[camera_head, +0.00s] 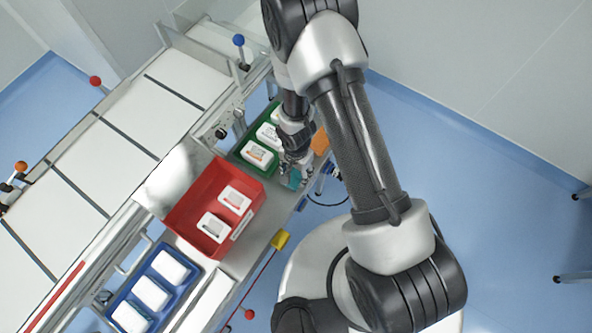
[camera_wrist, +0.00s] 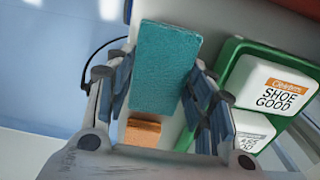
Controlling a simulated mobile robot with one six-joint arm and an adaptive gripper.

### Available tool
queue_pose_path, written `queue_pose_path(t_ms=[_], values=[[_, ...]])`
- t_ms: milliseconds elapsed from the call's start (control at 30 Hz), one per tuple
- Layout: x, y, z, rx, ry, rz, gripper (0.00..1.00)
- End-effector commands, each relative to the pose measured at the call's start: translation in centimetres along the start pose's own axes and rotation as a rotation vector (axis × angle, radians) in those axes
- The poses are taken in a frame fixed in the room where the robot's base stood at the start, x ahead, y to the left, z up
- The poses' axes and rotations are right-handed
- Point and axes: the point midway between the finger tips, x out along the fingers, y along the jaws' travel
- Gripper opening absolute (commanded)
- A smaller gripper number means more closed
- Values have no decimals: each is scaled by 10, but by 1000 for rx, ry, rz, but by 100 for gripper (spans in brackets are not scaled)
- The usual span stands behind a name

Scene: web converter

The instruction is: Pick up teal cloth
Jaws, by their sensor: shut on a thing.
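The teal cloth (camera_wrist: 166,66) is a flat rectangular piece held between the two fingers of my gripper (camera_wrist: 160,98) in the wrist view. My gripper is shut on it, with a finger at each side edge. In the head view only a small part of the teal cloth (camera_head: 294,180) shows below my gripper (camera_head: 296,168), near the front edge of the work surface by the green tray. I cannot tell whether the cloth still touches the surface.
A green tray (camera_wrist: 232,48) with white packs lies beside my gripper. An orange block (camera_wrist: 143,131) is close by and also shows in the head view (camera_head: 320,141). A red bin (camera_head: 182,215) and a blue tray (camera_head: 190,291) stand further along.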

Motion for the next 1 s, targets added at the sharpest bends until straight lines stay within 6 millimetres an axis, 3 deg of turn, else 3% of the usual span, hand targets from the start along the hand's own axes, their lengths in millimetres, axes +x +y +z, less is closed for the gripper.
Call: queue_pose_path(t_ms=[33, 600, 800, 1000], values=[[-14, 0, 0, 1, 0, 0, 32], [-126, 0, 0, 2, 0, 0, 32], [-155, 0, 0, 2, 0, 0, 32], [-170, 0, 0, 2, 0, 0, 32]])
